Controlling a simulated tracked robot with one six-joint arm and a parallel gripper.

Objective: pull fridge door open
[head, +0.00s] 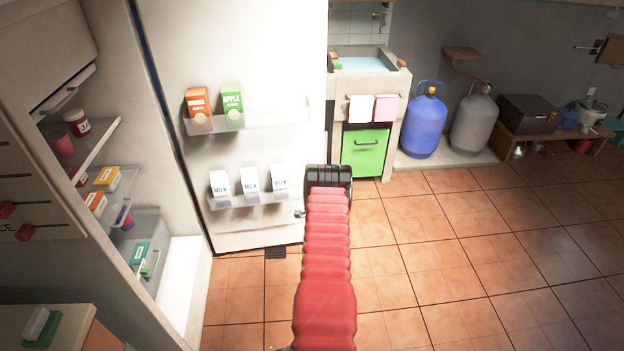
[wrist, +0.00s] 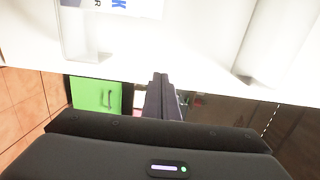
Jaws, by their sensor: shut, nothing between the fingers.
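The fridge door (head: 262,60) stands wide open in the head view, its white inner side facing me. Its door shelves hold an orange juice carton (head: 199,104), a green apple juice carton (head: 232,104) and milk cartons (head: 250,181). The fridge body (head: 183,280) is at left with its inside showing. My gripper (head: 328,176) is at the door's lower right edge; its fingertips are hidden there. In the wrist view its dark fingers (wrist: 160,88) are together and empty, close to the white door (wrist: 180,40). I cannot tell whether they touch it.
Fridge shelves (head: 108,185) hold small jars and boxes. Beyond the door are a sink (head: 365,64), a green cabinet front (head: 364,153), a blue gas bottle (head: 424,122) and a grey one (head: 473,122). The tiled floor (head: 470,260) at right is clear.

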